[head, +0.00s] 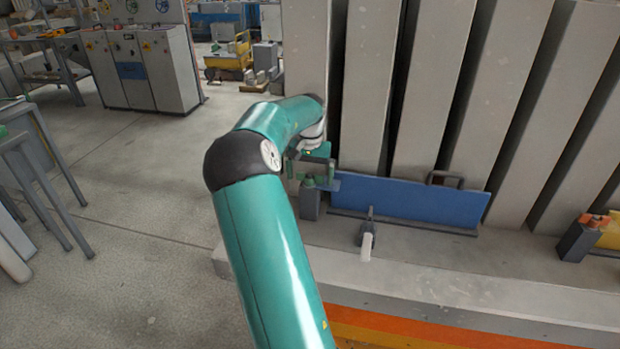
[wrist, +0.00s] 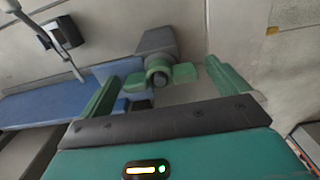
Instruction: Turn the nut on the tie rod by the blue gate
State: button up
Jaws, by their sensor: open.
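The blue gate (head: 410,203) stands upright at the foot of the tall grey panels; its blue face also shows at the left of the wrist view (wrist: 45,104). At its left end is a grey block (head: 310,204) with a green winged nut (wrist: 158,75) and a dark round rod end at its centre. My gripper (head: 312,162) is beside that block in the head view, partly hiding the nut. In the wrist view my gripper (wrist: 161,72) is open, its two green fingers on either side of the nut, with visible gaps.
A grey clamp with a pale handle (head: 367,238) stands in front of the blue gate. An orange nut (head: 594,220) on a dark block sits by a yellow gate at the far right. Metal tables (head: 35,165) stand at left, cabinets (head: 145,65) behind; open floor lies between.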

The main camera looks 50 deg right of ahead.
jog(key=c, duration=1.1)
jog(key=shift+m, duration=1)
jog(key=shift+c, duration=0.9)
jog(key=shift+m, duration=0.4)
jog(key=shift+c, duration=1.2)
jog(key=shift+m, duration=0.3)
jog(key=shift+m, duration=1.2)
grip_shut()
jog(key=shift+r+m, duration=0.1)
jog(key=shift+m, duration=0.4)
